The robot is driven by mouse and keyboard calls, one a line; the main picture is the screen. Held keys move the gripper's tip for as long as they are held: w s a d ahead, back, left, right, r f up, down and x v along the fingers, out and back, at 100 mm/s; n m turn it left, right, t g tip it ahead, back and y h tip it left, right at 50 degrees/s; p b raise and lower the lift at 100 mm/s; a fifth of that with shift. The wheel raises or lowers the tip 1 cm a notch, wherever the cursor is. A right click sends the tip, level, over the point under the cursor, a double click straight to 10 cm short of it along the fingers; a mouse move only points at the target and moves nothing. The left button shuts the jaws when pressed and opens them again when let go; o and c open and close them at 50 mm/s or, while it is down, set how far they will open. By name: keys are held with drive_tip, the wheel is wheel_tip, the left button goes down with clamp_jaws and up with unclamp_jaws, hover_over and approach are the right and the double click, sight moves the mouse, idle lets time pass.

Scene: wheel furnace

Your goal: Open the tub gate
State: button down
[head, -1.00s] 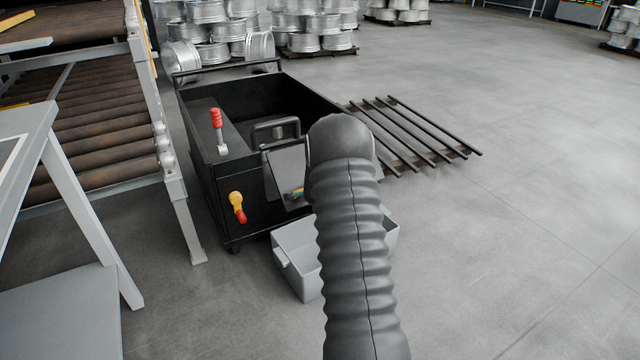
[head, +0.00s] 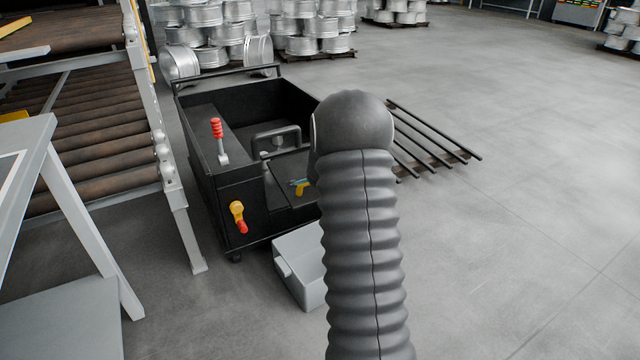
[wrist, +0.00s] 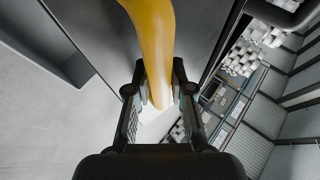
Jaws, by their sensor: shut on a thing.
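The black tub (head: 215,185) stands left of the middle in the head view. Its gate (head: 288,164) is a dark panel at the front side, tilted well over from upright. A yellow gate handle (head: 302,188) shows in part beside my arm. In the wrist view the yellow handle (wrist: 150,30) runs down between the fingers of my gripper (wrist: 159,90), which is shut on it. My arm hides the gripper and the right part of the gate in the head view. A red-handled lever (head: 217,130) stands up on the tub, and a yellow-and-red knob (head: 238,215) sits on its front.
A grey bin (head: 300,270) stands on the floor below the gate, partly behind my arm. A roller conveyor (head: 95,145) and a grey table (head: 30,160) are at the left. A rack of black bars (head: 430,140) lies behind my arm. The floor at right is clear.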

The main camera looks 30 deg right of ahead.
drive_tip(key=shift+w+d+r, duration=0.1)
drive_tip(key=shift+w+r, duration=0.05)
drive_tip(key=shift+r, duration=0.3)
drive_tip(key=shift+w+d+r, duration=0.1)
drive_tip(key=shift+r, duration=0.35)
drive_tip(key=c, duration=1)
unclamp_jaws()
drive_tip(key=shift+a+f, duration=0.1)
drive_tip(key=shift+f, duration=0.1)
drive_tip(key=v, duration=1.2)
drive_tip(key=shift+a+f, duration=0.1)
